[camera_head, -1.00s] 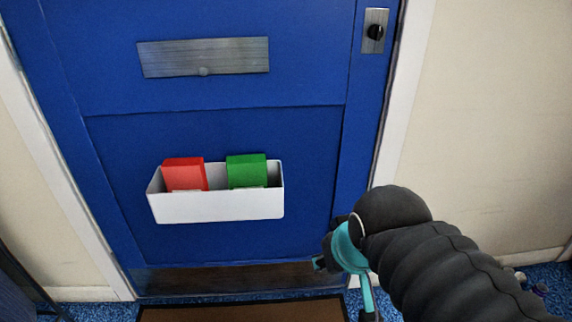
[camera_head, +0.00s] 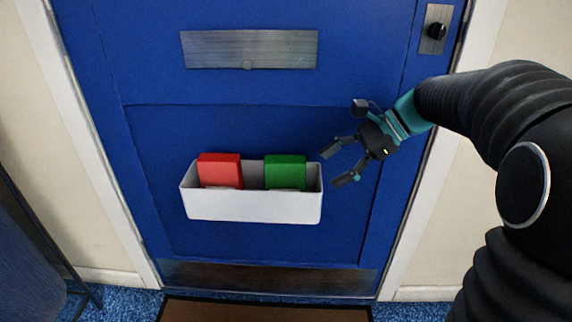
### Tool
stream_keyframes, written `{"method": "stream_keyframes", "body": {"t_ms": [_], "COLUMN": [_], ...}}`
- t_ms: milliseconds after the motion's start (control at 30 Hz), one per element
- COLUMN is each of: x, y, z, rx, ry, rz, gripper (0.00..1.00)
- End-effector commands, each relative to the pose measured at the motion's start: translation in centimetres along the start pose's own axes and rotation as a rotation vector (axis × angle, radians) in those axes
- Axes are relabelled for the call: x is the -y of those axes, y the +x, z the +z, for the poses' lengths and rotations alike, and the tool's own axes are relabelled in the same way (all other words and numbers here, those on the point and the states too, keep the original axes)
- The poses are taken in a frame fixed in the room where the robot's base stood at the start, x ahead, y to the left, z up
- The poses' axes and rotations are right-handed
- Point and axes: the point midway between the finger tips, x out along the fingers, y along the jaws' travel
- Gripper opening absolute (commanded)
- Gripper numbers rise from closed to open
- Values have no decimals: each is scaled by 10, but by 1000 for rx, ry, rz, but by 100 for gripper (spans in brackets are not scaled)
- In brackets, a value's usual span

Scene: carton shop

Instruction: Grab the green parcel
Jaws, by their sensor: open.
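The green parcel (camera_head: 285,172) stands upright in the right part of a white open-topped box (camera_head: 252,207) on the blue door. Its lower part is hidden by the box's front wall. A red parcel (camera_head: 220,170) stands in the left part of the same box, with a gap between the two. My gripper (camera_head: 334,167) is to the right of the green parcel, near the box's right end. Its fingers are spread, point left and hold nothing.
The blue door (camera_head: 220,120) carries a metal mail plate (camera_head: 249,49) above the box and a lock (camera_head: 435,30) at upper right. A brown doormat (camera_head: 265,311) lies below. A dark chair-like object (camera_head: 30,240) stands at the left edge.

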Motion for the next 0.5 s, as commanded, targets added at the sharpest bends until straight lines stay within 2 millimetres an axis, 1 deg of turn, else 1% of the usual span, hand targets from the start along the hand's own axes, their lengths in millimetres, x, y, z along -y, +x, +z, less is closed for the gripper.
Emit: {"method": "stream_keyframes", "body": {"t_ms": [33, 100, 200, 300, 400, 500], "x": [16, 34, 54, 65, 71, 73], "y": [-2, -6, -12, -16, -18, -14], "z": [-10, -16, -25, -31, -33, -32], "rx": [62, 142, 232, 289, 319, 332], "ry": [71, 154, 242, 295, 321, 330], "rz": [-9, -21, -29, -32, -32, -31], "gripper": [71, 71, 71, 71, 71, 71]}}
